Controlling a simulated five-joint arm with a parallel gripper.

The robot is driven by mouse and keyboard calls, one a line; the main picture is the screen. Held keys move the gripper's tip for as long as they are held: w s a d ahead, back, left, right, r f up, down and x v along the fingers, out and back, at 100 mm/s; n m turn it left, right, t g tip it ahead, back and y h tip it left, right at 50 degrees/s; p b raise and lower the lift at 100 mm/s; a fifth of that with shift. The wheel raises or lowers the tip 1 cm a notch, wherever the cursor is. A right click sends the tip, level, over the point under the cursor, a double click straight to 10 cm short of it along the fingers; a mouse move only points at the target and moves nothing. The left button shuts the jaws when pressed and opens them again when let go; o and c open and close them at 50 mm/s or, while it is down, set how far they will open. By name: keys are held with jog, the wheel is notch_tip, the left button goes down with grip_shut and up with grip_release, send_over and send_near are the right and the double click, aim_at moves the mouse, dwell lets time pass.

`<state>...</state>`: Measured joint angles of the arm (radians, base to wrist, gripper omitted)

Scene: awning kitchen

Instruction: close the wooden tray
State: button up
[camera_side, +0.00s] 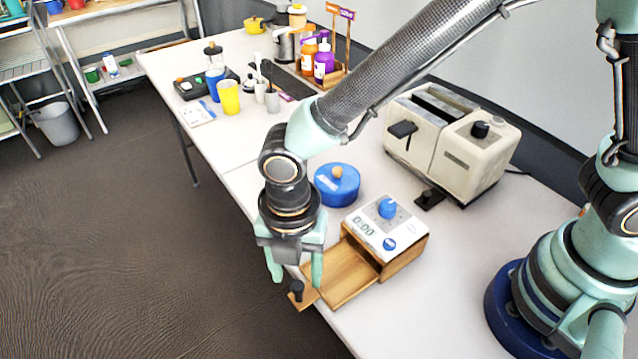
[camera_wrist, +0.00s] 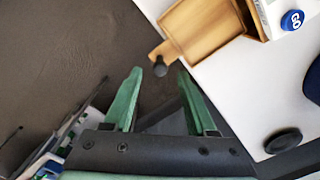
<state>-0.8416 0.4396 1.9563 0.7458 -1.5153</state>
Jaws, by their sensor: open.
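The wooden tray (camera_side: 340,275) is a drawer, pulled well out of its wooden box (camera_side: 404,258) and empty. It sticks out past the table's front edge. A dark knob (camera_side: 296,289) stands on its front end. In the wrist view the tray (camera_wrist: 205,28) is at the top, with the knob (camera_wrist: 160,68) just beyond my fingertips. My gripper (camera_side: 297,282) is open and points down beside the front end of the tray, near the knob. In the wrist view its green fingers (camera_wrist: 158,72) are spread with nothing between them. I cannot tell whether a finger touches the tray.
Cups and bottles are farther back. The floor side in front is clear.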

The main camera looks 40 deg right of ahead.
jog(key=shift+f, duration=1.25)
grip_shut()
jog(key=shift+r, duration=0.1)
dwell(0.4)
